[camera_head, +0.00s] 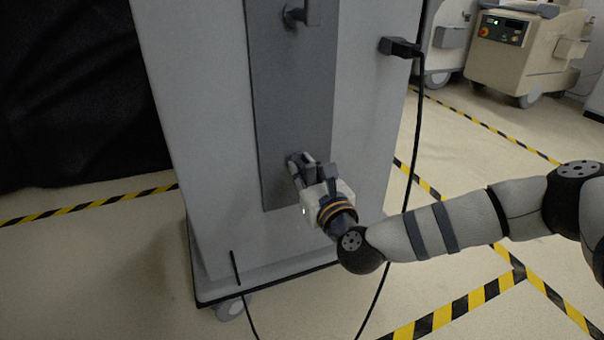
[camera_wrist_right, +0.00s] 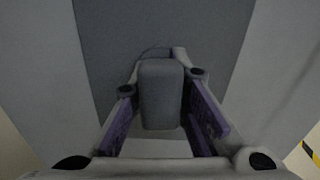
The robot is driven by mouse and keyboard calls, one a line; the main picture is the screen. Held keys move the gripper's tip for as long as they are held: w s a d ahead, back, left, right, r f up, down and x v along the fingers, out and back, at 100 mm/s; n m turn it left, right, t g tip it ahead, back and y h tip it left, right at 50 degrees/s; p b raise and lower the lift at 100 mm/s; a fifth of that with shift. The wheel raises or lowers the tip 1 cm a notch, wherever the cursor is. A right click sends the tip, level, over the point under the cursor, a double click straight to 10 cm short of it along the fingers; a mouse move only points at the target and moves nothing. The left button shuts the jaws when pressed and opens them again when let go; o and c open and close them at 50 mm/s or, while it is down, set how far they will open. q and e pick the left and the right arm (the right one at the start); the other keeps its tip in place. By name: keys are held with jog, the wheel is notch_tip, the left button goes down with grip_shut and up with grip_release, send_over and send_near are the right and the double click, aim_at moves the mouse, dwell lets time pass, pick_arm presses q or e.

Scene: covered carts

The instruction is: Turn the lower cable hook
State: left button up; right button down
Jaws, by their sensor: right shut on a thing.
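The lower cable hook (camera_wrist_right: 160,95) is a grey block on a short round base, low on the dark grey panel of the cart. In the right wrist view it sits between the two fingers. My right gripper (camera_head: 307,172) is at the hook in the head view and is shut on it, hiding most of it. The fingers also show in the right wrist view (camera_wrist_right: 162,118), one on each side of the hook. The upper cable hook (camera_head: 296,15) is at the top of the same panel (camera_head: 290,90). My left gripper is not in view.
The pale cart (camera_head: 200,110) stands on castors (camera_head: 230,310). A black plug (camera_head: 400,47) on its right side has a cable (camera_head: 417,130) hanging to the floor near my right arm. Beige machines (camera_head: 525,50) stand at the back right. A black cover (camera_head: 75,90) is at left.

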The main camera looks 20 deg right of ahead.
jog(key=shift+f+m, duration=0.1)
jog(key=shift+m, duration=0.3)
jog(key=c, duration=1.5)
grip_release()
jog(key=shift+c, duration=0.2)
jog(key=shift+d, duration=0.1)
jog(key=shift+s, duration=0.15)
jog(key=s, duration=1.1)
jog(key=shift+s+d, duration=0.2)
jog(key=shift+s, duration=0.2)
